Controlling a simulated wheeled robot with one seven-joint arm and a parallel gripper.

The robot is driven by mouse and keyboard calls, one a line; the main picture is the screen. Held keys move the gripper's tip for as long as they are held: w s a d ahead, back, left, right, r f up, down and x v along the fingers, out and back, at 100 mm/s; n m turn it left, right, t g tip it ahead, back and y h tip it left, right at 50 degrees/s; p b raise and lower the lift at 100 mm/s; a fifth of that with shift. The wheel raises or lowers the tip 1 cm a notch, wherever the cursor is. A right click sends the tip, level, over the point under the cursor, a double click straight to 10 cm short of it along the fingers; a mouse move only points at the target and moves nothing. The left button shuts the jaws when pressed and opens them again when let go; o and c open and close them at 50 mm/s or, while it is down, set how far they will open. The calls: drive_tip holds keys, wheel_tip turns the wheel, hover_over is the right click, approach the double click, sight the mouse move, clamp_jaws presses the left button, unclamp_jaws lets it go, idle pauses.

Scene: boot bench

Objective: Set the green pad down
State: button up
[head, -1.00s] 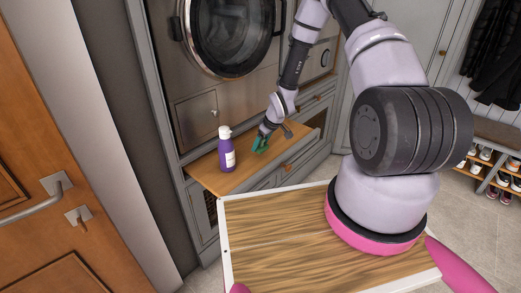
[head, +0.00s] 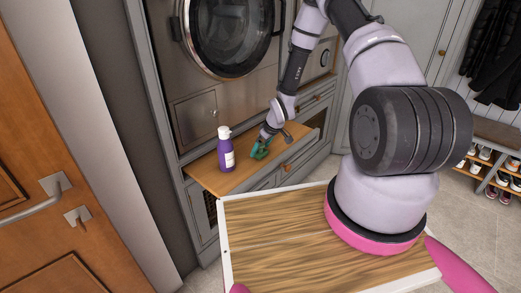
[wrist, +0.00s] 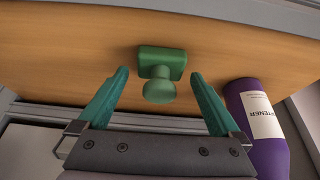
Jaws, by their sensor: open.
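The green pad (wrist: 162,62) is a small block with a round knob, and in the wrist view it rests on the wooden pull-out shelf (wrist: 60,60). My gripper (wrist: 160,77) has its two teal fingers spread, one on each side of the pad's knob, with visible gaps and no grip on it. In the head view my gripper (head: 260,149) is low over the shelf (head: 212,178), right of the purple bottle. The pad is hard to tell from the teal fingers there.
A purple softener bottle (head: 226,150) with a white cap stands on the shelf left of my gripper; it also shows close to the right finger in the wrist view (wrist: 262,125). The washer door (head: 228,35) is above and behind. The shelf's right part is clear.

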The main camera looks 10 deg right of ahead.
drive_tip(key=s+d+r+m+h, duration=0.1)
drive_tip(key=s+d+r+m, duration=0.15)
drive_tip(key=r, duration=0.95)
drive_tip(key=s+d+r+m+t+h, duration=0.1)
drive_tip(key=s+d+r, duration=0.2)
drive_tip(key=r, duration=0.9)
drive_tip(key=s+d+r+m+h, duration=0.1)
drive_tip(key=s+d+r+m, duration=0.15)
drive_tip(key=r, duration=0.95)
drive_tip(key=s+a+r+m+t+y, duration=0.2)
drive_tip(key=s+r+m, duration=0.3)
drive_tip(key=s+r, duration=1.3)
drive_tip(key=shift+s+a+m, duration=0.25)
drive_tip(key=shift+s+m, duration=0.05)
drive_tip(key=shift+s, duration=1.6)
